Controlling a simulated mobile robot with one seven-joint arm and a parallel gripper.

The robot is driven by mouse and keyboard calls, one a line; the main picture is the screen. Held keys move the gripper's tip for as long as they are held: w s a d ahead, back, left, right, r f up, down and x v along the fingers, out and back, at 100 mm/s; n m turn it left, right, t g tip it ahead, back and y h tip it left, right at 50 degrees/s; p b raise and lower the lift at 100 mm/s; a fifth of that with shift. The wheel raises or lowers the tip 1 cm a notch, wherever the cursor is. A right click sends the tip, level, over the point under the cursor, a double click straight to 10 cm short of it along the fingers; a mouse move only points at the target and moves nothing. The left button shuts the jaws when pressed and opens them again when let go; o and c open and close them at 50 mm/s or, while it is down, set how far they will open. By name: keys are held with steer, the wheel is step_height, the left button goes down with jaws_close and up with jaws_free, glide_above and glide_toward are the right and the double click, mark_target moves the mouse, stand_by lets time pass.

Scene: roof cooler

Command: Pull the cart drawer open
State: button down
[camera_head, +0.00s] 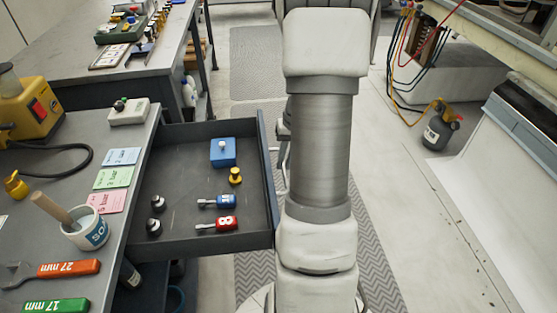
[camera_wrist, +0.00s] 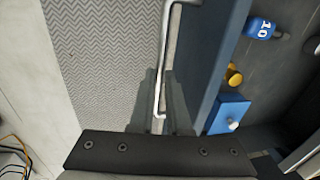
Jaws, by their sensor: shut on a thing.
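The cart drawer (camera_head: 205,247) stands pulled out to the right from under the cart top, its dark tray and contents open to view. Its front panel (camera_head: 267,180) is bluish grey. In the wrist view the drawer front (camera_wrist: 218,55) runs to the right of my gripper (camera_wrist: 162,88). The pale metal bar handle (camera_wrist: 168,45) passes between the two fingers, and my gripper is shut on it. In the head view my arm hides most of the handle and the gripper.
In the drawer lie a blue box (camera_head: 222,152), a yellow knob (camera_head: 235,176), blue and red tools, and black knobs. The cart top (camera_head: 75,180) holds a mug (camera_head: 86,232), cards and wrenches. A chevron mat (camera_head: 385,265) covers the floor. A grey bottle (camera_head: 440,128) stands right.

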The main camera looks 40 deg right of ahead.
steer(key=c, duration=0.9)
jaws_free()
steer(key=shift+r, duration=0.1)
steer(key=d+r+p, duration=0.1)
steer(key=r, duration=0.4)
steer(key=s+r+p, duration=0.1)
steer(key=r+p, duration=0.1)
steer(key=r, duration=0.4)
steer(key=d+r+p, duration=0.1)
steer(key=r+p, duration=0.1)
steer(key=r, duration=0.4)
steer(key=shift+s+d, duration=0.35)
steer(key=shift+s, duration=0.05)
